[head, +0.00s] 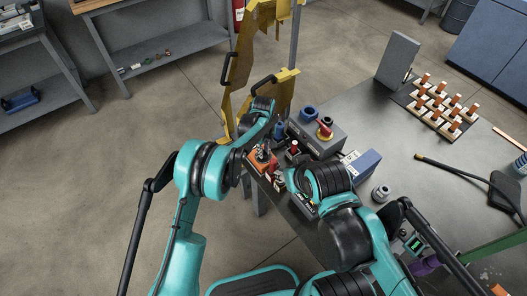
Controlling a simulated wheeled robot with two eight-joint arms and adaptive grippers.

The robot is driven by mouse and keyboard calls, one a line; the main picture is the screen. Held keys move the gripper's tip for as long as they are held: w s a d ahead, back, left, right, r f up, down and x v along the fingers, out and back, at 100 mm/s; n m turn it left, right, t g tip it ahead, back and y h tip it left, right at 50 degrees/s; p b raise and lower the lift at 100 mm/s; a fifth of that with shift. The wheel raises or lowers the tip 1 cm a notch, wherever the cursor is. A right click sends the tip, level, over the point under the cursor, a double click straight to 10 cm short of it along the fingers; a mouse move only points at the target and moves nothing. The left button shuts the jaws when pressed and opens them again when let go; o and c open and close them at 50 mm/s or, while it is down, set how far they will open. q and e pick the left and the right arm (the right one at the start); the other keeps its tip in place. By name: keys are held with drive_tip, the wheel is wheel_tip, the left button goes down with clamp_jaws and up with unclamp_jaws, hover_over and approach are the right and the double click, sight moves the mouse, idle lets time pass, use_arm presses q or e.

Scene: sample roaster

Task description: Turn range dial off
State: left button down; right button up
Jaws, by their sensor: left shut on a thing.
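A small orange meter (256,164) lies at the near left corner of the grey bench. My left gripper (262,153) comes down over its face from above, its fingers together at the spot of the range dial. The dial itself is hidden by the fingers, and its setting cannot be read. My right gripper (297,187) is low over the bench edge to the right, mostly hidden behind its own wrist, so its fingers do not show clearly.
A blue box (362,163) and a small grey cylinder (381,193) stand to the right. A rack of orange-topped pieces (436,104) is farther back. Yellow panels (240,75) stand beyond the bench.

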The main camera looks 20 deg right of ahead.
use_arm(q)
drive_tip(key=n, duration=0.5)
drive_tip(key=shift+n, duration=0.3)
drive_tip(key=n, duration=0.5)
drive_tip(key=shift+n, duration=0.3)
drive_tip(key=c, duration=1.5)
unclamp_jaws()
wheel_tip(320, 180, up, 12)
